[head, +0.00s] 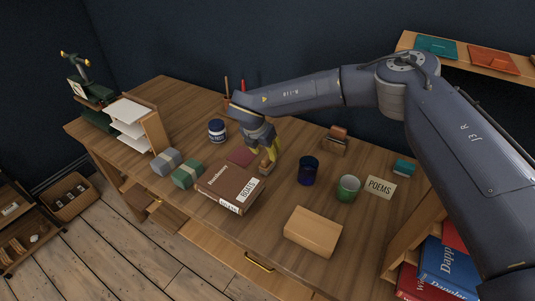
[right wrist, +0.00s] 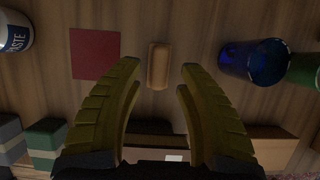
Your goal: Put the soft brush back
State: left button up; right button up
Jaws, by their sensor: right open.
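A small tan wooden block with rounded ends, which looks like the soft brush (right wrist: 158,66), lies on the desk; its bristles cannot be made out. In the head view the brush (head: 264,167) shows just below my right gripper (head: 272,156). In the right wrist view my right gripper (right wrist: 160,78) is open, with its yellow fingers spread to either side of the brush's near end. I see no contact with it. A wooden stand with a brown top (head: 335,139) is at the back of the desk. My left gripper is not in view.
A blue cup (head: 308,171) and green cup (head: 348,188) stand to the right. A paste jar (head: 217,130) and wrapped bundles (head: 187,174) are left.

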jog(key=v, duration=0.9)
jog(key=shift+r, duration=0.1)
